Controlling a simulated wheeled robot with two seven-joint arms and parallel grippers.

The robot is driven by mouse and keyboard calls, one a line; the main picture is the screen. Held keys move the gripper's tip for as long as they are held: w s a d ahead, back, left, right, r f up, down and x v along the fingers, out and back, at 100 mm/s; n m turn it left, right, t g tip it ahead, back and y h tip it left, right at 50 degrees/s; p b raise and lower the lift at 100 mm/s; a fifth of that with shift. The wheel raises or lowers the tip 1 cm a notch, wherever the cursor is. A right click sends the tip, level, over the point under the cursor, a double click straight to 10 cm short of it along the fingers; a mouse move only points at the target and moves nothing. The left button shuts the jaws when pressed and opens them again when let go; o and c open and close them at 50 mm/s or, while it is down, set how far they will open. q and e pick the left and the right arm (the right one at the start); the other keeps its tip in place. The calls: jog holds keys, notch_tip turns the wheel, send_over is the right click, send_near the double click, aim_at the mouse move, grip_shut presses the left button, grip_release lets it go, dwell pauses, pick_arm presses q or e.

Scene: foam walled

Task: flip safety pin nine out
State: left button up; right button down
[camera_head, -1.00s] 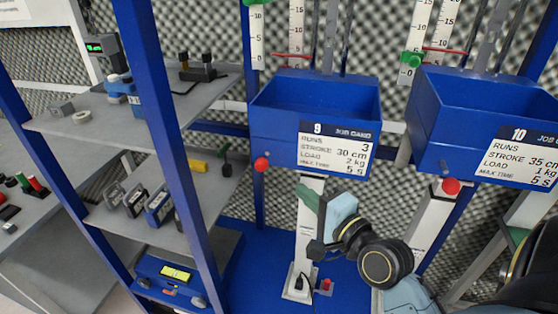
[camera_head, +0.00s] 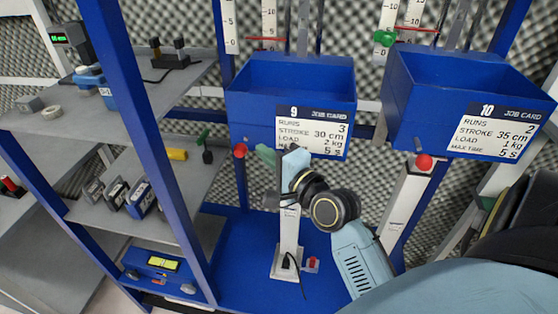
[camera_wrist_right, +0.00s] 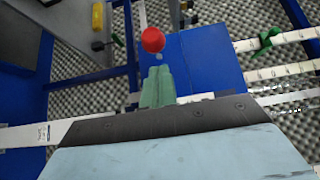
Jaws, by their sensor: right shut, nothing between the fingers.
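Safety pin nine shows a red round knob (camera_head: 239,151) at the lower left of the blue bin (camera_head: 250,110) with job card 9 (camera_head: 312,132). The knob also shows in the right wrist view (camera_wrist_right: 153,39), just beyond my fingertips. My right gripper (camera_head: 265,154) is shut and empty, its green fingers pointing left toward the knob, below the bin's front. In the right wrist view the fingers (camera_wrist_right: 157,86) are together and a small gap to the knob seems to remain. My left gripper is not in view.
The blue bin with job card 10 (camera_head: 420,110) stands to the right, with its own red knob (camera_head: 424,162). A blue post (camera_head: 145,150) and grey shelves with instruments are at left. A white column (camera_head: 289,235) stands below bin nine.

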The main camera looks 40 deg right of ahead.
aim_at(246, 139)
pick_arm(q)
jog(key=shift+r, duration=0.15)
pick_arm(e)
jog(key=shift+w, duration=1.55)
